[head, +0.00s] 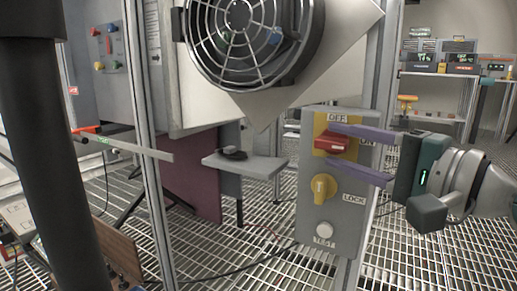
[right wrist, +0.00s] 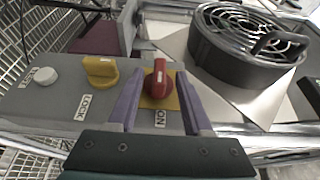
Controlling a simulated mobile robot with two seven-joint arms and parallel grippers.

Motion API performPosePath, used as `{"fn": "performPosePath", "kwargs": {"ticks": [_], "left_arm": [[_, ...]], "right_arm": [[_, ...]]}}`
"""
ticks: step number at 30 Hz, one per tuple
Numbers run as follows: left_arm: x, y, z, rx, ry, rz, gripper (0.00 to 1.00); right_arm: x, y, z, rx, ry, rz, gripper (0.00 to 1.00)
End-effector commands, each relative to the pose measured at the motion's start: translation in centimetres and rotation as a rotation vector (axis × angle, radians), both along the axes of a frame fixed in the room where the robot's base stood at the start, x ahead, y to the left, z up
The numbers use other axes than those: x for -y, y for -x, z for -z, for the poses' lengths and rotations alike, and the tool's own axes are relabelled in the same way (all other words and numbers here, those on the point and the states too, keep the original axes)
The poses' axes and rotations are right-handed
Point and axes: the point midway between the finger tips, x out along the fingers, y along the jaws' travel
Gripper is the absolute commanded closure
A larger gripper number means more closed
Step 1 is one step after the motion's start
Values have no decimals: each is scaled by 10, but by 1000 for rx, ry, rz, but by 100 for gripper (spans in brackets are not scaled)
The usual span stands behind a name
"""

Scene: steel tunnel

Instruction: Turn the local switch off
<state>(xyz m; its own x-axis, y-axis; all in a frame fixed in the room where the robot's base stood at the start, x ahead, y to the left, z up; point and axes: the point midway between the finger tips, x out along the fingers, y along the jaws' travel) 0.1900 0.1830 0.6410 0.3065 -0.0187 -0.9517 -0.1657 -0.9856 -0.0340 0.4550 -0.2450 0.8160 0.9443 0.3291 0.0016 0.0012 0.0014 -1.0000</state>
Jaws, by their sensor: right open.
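The local switch is a red rotary knob (head: 332,143) on a yellow plate, high on a grey control box (head: 311,228). An OFF label is above it and a partly hidden ON label to its right. In the right wrist view the red knob (right wrist: 159,78) lies lengthwise toward the ON label (right wrist: 160,118). My right gripper (head: 333,147) comes in from the right, open. Its two purple fingers reach either side of the knob, with gaps visible in the right wrist view (right wrist: 159,84). Contact cannot be seen. My left gripper is not in view.
Below the switch are a yellow knob (head: 324,188) marked LOCK and a white TEST button (head: 324,230). A caged fan (head: 238,40) on a tilted pale panel (head: 345,55) stands above left. A grey shelf (head: 262,168) is left of the box. Steel posts frame the area.

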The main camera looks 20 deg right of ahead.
Motion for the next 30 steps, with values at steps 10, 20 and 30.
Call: {"fn": "performPosePath", "kwargs": {"ticks": [10, 20, 30], "left_arm": [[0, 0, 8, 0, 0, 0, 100], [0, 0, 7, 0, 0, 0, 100], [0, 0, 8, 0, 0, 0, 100]], "right_arm": [[-8, -23, 0, 0, 0, 0, 50], [-8, -23, 0, -1, 1, 0, 60], [-8, -23, 0, -1, 1, 0, 98]]}}
